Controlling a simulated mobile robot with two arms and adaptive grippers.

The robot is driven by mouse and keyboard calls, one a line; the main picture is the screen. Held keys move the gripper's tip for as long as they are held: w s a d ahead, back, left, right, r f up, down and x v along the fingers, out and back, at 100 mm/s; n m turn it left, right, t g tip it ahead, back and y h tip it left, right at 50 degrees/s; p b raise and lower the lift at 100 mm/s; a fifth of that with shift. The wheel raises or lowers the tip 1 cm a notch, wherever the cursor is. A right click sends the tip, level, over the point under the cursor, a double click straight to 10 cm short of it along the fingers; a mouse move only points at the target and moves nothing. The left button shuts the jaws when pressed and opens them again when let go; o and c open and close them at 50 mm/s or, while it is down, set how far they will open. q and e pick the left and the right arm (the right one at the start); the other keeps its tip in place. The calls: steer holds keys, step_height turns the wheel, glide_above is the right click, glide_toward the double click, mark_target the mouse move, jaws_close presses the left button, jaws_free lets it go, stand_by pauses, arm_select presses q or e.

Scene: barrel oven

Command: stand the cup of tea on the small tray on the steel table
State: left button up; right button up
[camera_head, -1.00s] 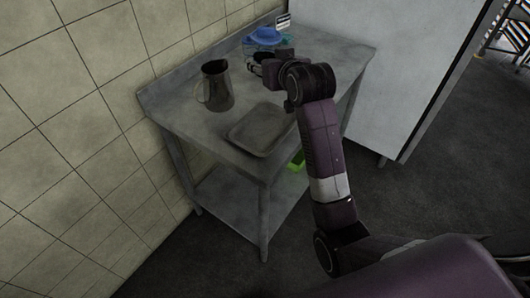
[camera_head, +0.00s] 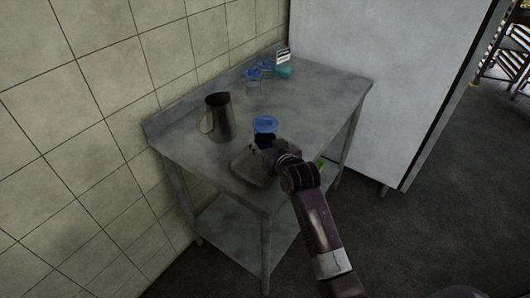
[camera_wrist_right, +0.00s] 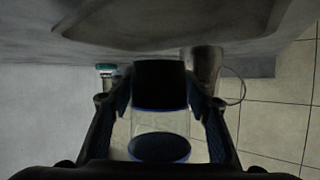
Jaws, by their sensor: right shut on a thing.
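The cup (camera_head: 265,123), clear with a blue top and a dark lower part, is held by my right gripper (camera_head: 266,145). In the right wrist view, which looks upside down, the cup (camera_wrist_right: 160,122) stands between the two fingers. The small grey tray (camera_head: 243,170) lies near the front edge of the steel table (camera_head: 322,92). The gripper and cup are over the tray's far right part, and the arm hides some of the tray. The tray (camera_wrist_right: 180,38) also shows in the wrist view. I cannot tell whether the cup touches it. My left gripper is out of view.
A dark metal pitcher (camera_head: 219,120) stands left of the cup. Blue-topped cups (camera_head: 253,78), a teal item (camera_head: 284,72) and a small sign (camera_head: 283,55) are at the table's back. A tiled wall (camera_head: 80,110) borders the left. The table's right side is clear.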

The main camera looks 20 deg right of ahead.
steer(key=shift+f, duration=2)
steer(key=shift+f, duration=0.15)
steer(key=o, duration=1.3)
steer(key=v, duration=1.2)
steer(key=shift+d, duration=0.1)
